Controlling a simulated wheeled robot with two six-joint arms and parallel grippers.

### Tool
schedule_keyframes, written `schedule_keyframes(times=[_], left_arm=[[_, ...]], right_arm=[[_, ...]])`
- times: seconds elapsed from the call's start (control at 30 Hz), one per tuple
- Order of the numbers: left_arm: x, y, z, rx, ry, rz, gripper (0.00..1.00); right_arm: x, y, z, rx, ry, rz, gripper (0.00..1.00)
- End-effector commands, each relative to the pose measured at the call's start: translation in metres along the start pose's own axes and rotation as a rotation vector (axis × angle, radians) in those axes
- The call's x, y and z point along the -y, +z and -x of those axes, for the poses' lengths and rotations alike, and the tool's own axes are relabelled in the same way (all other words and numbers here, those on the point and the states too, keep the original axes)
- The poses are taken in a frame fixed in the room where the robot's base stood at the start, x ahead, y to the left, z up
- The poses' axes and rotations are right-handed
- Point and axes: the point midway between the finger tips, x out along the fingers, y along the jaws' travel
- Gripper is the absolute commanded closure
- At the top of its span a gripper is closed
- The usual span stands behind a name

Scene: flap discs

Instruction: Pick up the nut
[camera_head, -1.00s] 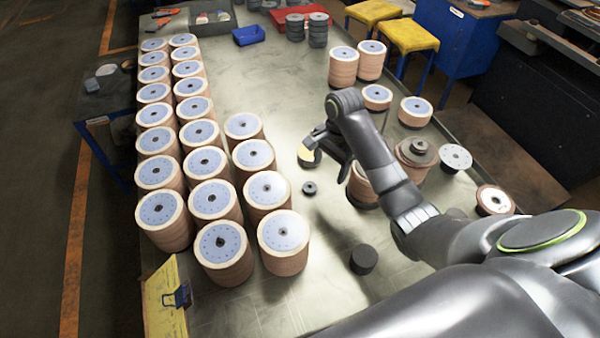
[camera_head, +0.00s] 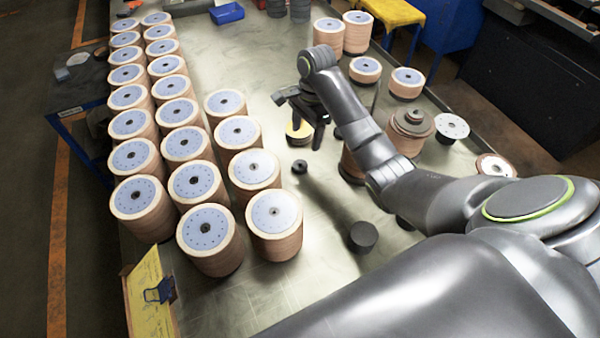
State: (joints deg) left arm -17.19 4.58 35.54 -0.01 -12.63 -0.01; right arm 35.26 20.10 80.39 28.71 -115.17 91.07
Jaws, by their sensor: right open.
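A small dark round piece, which looks like the nut (camera_head: 300,166), lies on the metal table just left of centre. My right gripper (camera_head: 306,137) is above the table, a little beyond the nut in the picture. Its dark fingers point down, apart and empty. My left gripper is not in view.
Rows of tall flap disc stacks (camera_head: 205,228) fill the table's left side. A black cylinder (camera_head: 363,236) stands nearer me. More stacks (camera_head: 407,82) stand on the right, some partly behind my arm.

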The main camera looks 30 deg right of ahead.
Motion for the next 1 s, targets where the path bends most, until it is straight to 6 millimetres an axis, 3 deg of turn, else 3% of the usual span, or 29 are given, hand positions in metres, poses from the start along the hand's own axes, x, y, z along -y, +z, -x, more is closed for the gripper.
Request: schedule_keyframes(times=[0.03, 0.23, 0.8, 1.0], left_arm=[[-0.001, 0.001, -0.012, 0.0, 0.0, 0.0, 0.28], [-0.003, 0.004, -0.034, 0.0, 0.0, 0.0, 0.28], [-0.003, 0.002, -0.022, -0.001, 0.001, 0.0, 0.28], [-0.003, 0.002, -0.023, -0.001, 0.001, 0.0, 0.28]], right_arm=[[0.0, -0.001, -0.013, 0.0, 0.0, 0.0, 0.33], [0.0, 0.0, -0.036, 0.001, 0.0, 0.001, 0.33], [-0.003, 0.007, -0.101, 0.002, 0.002, 0.001, 0.33], [-0.003, 0.007, -0.105, 0.0, 0.0, 0.001, 0.33]])
